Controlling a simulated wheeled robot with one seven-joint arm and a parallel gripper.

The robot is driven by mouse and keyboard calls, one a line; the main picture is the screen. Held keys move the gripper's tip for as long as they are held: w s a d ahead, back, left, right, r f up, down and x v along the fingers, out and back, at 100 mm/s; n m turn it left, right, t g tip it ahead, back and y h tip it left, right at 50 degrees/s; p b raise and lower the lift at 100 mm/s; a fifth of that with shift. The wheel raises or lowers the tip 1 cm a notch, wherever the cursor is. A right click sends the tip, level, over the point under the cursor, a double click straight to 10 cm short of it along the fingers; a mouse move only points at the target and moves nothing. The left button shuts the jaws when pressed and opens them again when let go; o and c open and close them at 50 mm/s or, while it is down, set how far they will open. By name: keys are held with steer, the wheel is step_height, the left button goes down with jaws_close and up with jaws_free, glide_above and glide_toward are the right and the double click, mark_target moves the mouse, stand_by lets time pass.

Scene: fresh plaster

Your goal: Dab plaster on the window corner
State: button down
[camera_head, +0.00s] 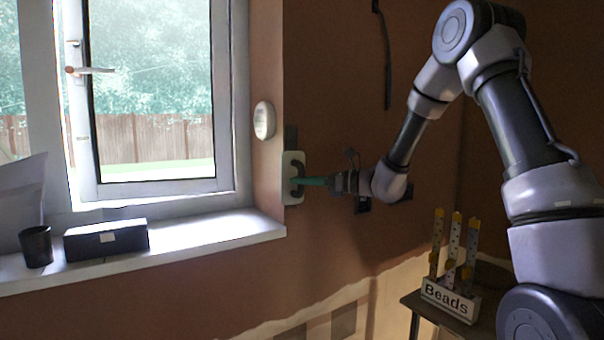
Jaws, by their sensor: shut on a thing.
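My gripper (331,182) is at the end of the arm reaching in from the right. It is shut on a green-handled tool (312,181) that points left. The tool's left end meets a dark curved piece in front of a pale plate (292,190) at the window corner (284,110). I cannot tell whether this plate belongs to the tool or is fixed to the wall. The white-framed window (242,100) is at the left.
The sill (190,245) holds a black box (106,240) and a dark cup (36,246).

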mark_target(302, 197)
steer(key=shift+f, duration=2.65)
steer(key=shift+s+d, duration=0.1)
steer(key=shift+s, duration=0.05)
steer(key=s+d, duration=0.5)
steer(key=s, duration=0.2)
steer(key=shift+s, duration=0.15)
